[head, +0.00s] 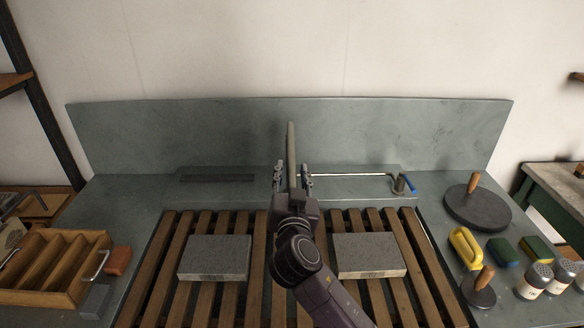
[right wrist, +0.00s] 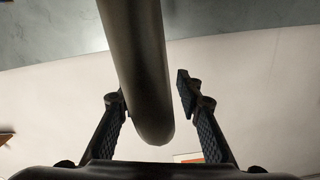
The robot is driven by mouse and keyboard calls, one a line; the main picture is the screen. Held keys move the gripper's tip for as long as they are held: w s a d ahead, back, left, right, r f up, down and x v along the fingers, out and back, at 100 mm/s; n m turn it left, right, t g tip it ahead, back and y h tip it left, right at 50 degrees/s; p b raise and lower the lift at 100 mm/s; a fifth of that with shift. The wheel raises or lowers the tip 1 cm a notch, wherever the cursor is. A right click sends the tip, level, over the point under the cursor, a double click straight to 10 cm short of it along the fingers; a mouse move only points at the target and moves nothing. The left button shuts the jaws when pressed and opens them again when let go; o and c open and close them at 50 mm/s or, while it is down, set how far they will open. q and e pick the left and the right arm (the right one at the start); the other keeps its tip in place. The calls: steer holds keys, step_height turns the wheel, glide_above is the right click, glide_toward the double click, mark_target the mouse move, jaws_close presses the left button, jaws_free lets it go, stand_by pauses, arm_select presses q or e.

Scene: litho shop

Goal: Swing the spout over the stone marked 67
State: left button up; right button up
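A grey tube with a rounded end (head: 291,150) rises between the fingers of my right gripper (head: 293,176). In the right wrist view the tube (right wrist: 140,75) lies between the fingers (right wrist: 155,100), with a clear gap to the right finger; the gripper is open. A thin silver pipe, the spout (head: 345,175), runs left from a tap with a blue lever (head: 409,183) to behind the gripper. How pipe and tube join is hidden. Two grey stones lie on the slats, left (head: 214,257) and right (head: 368,255). Their front marks are too small to read. My left gripper is out of view.
The slatted wooden rack (head: 160,275) fills the sink top. A wooden tray (head: 95,245) and red block (head: 118,260) are at left. At right are a round disc with a handle (head: 478,212), a yellow-handled tool (head: 466,248), sponges and shakers. A backsplash (head: 400,130) stands behind.

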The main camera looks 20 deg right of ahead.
steer(key=shift+w+r, duration=0.1)
steer(key=shift+w, duration=0.05)
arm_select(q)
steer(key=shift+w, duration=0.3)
arm_select(e)
jaws_close()
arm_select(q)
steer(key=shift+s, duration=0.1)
arm_select(e)
steer(key=shift+d, duration=0.1)
